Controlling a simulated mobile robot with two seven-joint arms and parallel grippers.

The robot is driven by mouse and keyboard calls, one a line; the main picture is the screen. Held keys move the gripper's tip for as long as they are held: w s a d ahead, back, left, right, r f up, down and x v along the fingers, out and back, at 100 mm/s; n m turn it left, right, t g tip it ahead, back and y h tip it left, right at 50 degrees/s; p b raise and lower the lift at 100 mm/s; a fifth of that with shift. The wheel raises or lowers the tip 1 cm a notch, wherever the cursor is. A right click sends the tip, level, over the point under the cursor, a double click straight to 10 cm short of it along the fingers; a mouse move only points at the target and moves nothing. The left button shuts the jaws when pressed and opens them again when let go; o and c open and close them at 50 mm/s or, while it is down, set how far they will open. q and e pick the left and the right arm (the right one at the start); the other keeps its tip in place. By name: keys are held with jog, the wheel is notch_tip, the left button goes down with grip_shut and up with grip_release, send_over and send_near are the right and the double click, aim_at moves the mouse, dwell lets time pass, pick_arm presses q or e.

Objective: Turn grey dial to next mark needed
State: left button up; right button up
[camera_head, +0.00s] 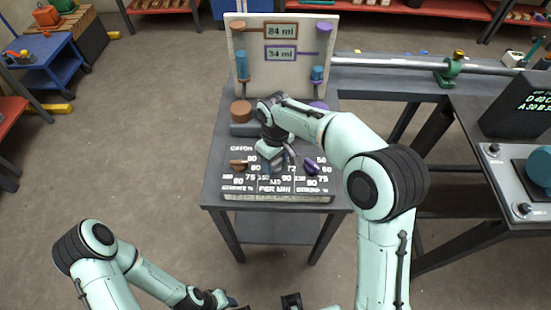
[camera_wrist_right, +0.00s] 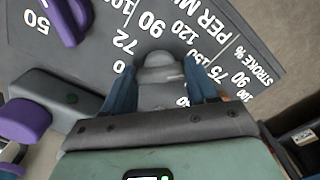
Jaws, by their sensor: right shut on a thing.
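The grey dial (camera_wrist_right: 158,66) shows between the blue fingers of my right gripper (camera_wrist_right: 162,88) in the right wrist view. The fingers are shut on it, one on each side. Numbers including 72, 90 and 120 curve around it above the words PER MIN. Which mark it points to I cannot tell. In the head view my right gripper (camera_head: 278,164) covers most of the dial. A brown dial (camera_head: 238,164) is to its left and a purple dial (camera_head: 311,167) to its right. My left gripper (camera_head: 212,299) is low in the head view, away from the panel; its fingers are unclear.
An upright board (camera_head: 285,79) behind the panel carries readouts of 84 ml (camera_head: 281,31) and 34 ml (camera_head: 280,54). Brown and purple cylinders stand between board and panel. A dark display (camera_head: 520,104) with green text stands on the right bench.

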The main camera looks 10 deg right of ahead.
aim_at(275, 162)
jog(key=shift+w+r, duration=0.1)
dwell(0.5)
jog(key=o, duration=1.1)
jog(key=shift+c, duration=0.2)
pick_arm(q)
jog(key=w+r+p, duration=0.1)
jog(key=r+p, duration=0.1)
jog(key=shift+w+r, duration=0.35)
jog(key=shift+w, duration=0.05)
pick_arm(e)
notch_tip(275, 162, up, 13)
jog(key=shift+r, duration=0.15)
